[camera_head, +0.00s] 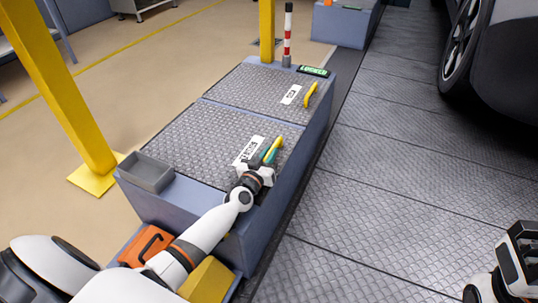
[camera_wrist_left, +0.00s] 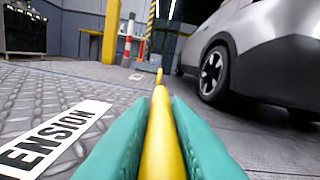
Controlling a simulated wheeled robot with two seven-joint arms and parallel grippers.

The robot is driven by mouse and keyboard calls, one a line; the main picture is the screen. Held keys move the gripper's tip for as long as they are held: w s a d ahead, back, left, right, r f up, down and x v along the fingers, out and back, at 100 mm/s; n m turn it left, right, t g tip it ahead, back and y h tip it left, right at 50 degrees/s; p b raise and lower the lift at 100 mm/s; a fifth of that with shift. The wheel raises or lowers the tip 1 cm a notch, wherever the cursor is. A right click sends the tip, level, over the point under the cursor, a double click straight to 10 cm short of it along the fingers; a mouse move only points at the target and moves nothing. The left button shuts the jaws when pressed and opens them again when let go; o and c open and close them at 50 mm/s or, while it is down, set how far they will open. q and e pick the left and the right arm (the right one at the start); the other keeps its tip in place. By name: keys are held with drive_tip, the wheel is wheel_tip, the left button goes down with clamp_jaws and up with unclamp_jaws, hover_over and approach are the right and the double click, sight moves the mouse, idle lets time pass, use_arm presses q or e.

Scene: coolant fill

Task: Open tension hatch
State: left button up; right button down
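The tension hatch (camera_head: 190,135) is the nearer grey tread-plate lid on the blue-grey cabinet, and it lies flat. Its label (camera_head: 249,150) also shows in the left wrist view, reading "ENSION" (camera_wrist_left: 50,140). The yellow bar handle (camera_head: 277,143) stands at the lid's right side. My left gripper (camera_head: 268,160) is at the handle. In the left wrist view, its teal fingers lie close on both sides of the yellow handle (camera_wrist_left: 162,135), seemingly shut on it. My right gripper (camera_head: 518,262) is at the bottom right, away from the cabinet; its fingers are unclear.
A second lid (camera_head: 255,95) with its own yellow handle (camera_head: 310,94) lies flat behind. A small green display (camera_head: 314,71) and a red-white post (camera_head: 287,35) stand beyond. A grey tray (camera_head: 147,172) sits at the near left corner. A car (camera_head: 495,65) stands right; the floor between is clear.

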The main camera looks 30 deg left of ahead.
use_arm(q)
clamp_jaws()
